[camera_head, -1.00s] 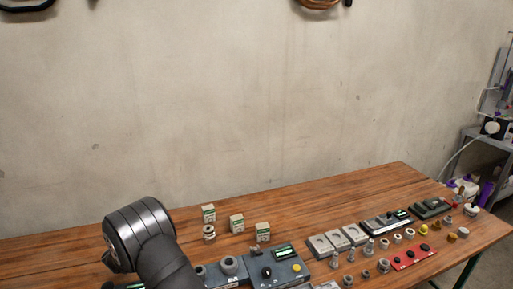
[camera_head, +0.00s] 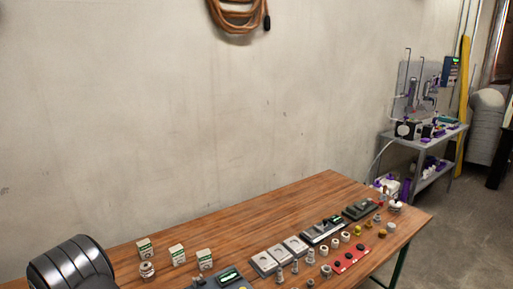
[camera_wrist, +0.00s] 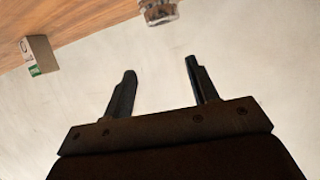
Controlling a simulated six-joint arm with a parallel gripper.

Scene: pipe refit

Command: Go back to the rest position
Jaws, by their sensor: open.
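My gripper (camera_wrist: 160,82) shows in the wrist view with its two dark fingers spread apart and nothing between them. The pale wall lies behind the fingers. A small metal-and-glass fitting (camera_wrist: 158,12) is at the top edge of that view, beyond the fingertips and apart from them. A small box with a green label (camera_wrist: 38,55) is at the upper left, on the wooden table. In the head view my dark arm link shows at the lower left, and the gripper itself is out of that picture.
The wooden table (camera_head: 225,240) holds three small boxes (camera_head: 178,254), a round fitting (camera_head: 147,270), grey plates (camera_head: 280,254), a red strip (camera_head: 349,261) and several small fittings. A grey shelf cart (camera_head: 440,137) stands beyond its right end. The table's back strip is clear.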

